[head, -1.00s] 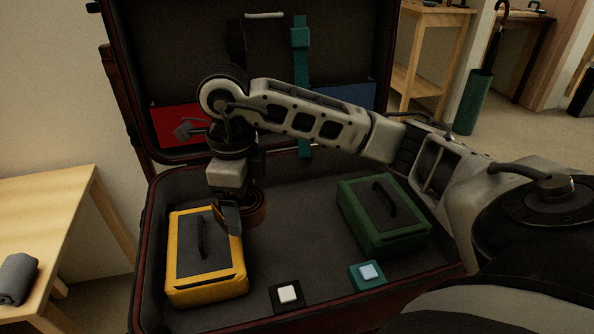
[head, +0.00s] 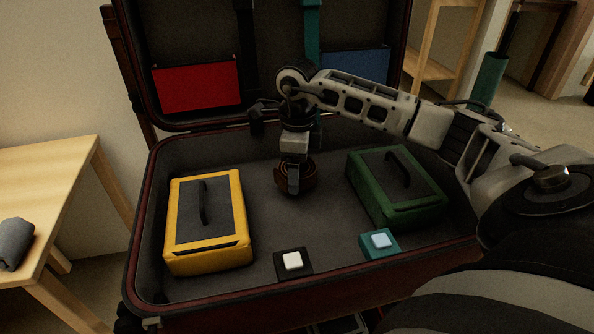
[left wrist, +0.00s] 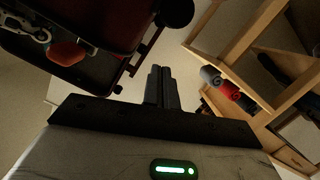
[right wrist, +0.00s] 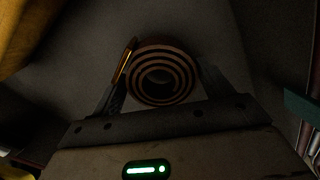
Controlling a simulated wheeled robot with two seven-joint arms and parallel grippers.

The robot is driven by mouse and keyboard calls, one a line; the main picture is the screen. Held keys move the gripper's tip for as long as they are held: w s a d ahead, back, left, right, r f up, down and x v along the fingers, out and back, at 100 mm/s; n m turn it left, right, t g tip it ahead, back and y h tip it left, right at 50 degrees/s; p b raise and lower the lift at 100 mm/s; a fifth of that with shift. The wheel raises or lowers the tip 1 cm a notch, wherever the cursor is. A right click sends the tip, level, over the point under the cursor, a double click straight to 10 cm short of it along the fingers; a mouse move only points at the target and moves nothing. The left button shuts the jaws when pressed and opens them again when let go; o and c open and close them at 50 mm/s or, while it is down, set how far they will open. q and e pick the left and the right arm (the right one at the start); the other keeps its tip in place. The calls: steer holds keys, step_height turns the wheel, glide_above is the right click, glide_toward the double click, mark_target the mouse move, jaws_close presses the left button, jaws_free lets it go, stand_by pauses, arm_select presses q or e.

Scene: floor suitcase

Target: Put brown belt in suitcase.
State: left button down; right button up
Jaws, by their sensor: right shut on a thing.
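The brown belt is a tight coil (right wrist: 162,72), seen end-on in the right wrist view between my right fingers. In the head view the belt (head: 309,176) is over the middle of the open suitcase (head: 146,205), between a yellow pouch and a green pouch. My right gripper (head: 292,186) is shut on it and points down. The gap between belt and suitcase floor is hard to judge. My left gripper (left wrist: 162,86) shows only in the left wrist view, its fingers together with nothing between them.
Red (head: 195,87) and blue (head: 350,68) pockets line the lid. A wooden table (head: 58,170) with a grey rolled cloth (head: 14,243) stands left.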

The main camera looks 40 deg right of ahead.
step_height(320, 180, down, 2)
steer(key=shift+f+b, duration=0.1)
steer(key=shift+b, duration=0.2)
steer(key=shift+f, duration=0.2)
steer(key=shift+r, duration=0.1)
steer(key=shift+a+f, duration=0.1)
steer(key=shift+f, duration=0.1)
steer(key=o, duration=1.1)
steer(key=shift+c, duration=0.2)
arm_select(q)
steer(key=shift+w+d+r+h, duration=0.2)
steer(key=shift+r+h, duration=0.1)
steer(key=shift+r, duration=0.15)
arm_select(e)
step_height(320, 180, up, 11)
steer(key=p, duration=0.4)
steer(key=shift+r, duration=0.2)
arm_select(q)
steer(key=shift+s+a+f+m+g+y, duration=0.25)
steer(key=shift+a+f+m+y, duration=0.1)
steer(key=shift+f+y, duration=0.15)
steer(key=shift+s+a+f+m+g+y, duration=0.15)
steer(key=shift+s+a+f+m+y, duration=0.1)
steer(key=shift+a+f+y, duration=0.25)
arm_select(e)
steer(key=shift+r, duration=0.5)
